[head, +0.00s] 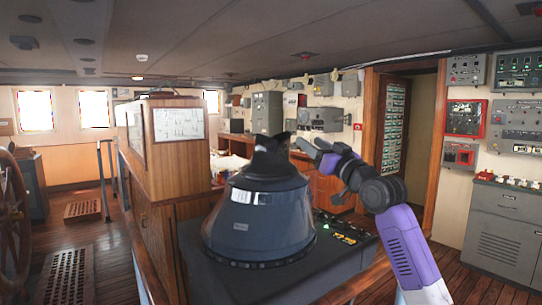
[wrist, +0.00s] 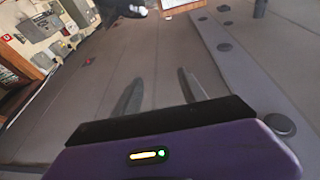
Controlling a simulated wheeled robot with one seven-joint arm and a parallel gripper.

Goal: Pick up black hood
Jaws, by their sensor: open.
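The black hood (head: 270,155) sits on top of a dark cone-shaped housing (head: 258,218) in the middle of the head view. It is small, with a jagged, pointed upper outline. My gripper (head: 303,148) is just to the right of the hood in the head view, at about the same height; whether they touch is hard to tell. In the wrist view my gripper (wrist: 160,88) shows two grey fingers spread apart with nothing between them. The wrist view looks mostly at the ceiling, and I cannot make out the hood there.
The housing stands on a dark console (head: 335,250) with lit buttons. A wooden cabinet (head: 175,150) stands close on the left. A doorway (head: 425,150) and wall panels are on the right. Wooden floor is open at the lower left, near a steering wheel (head: 14,215).

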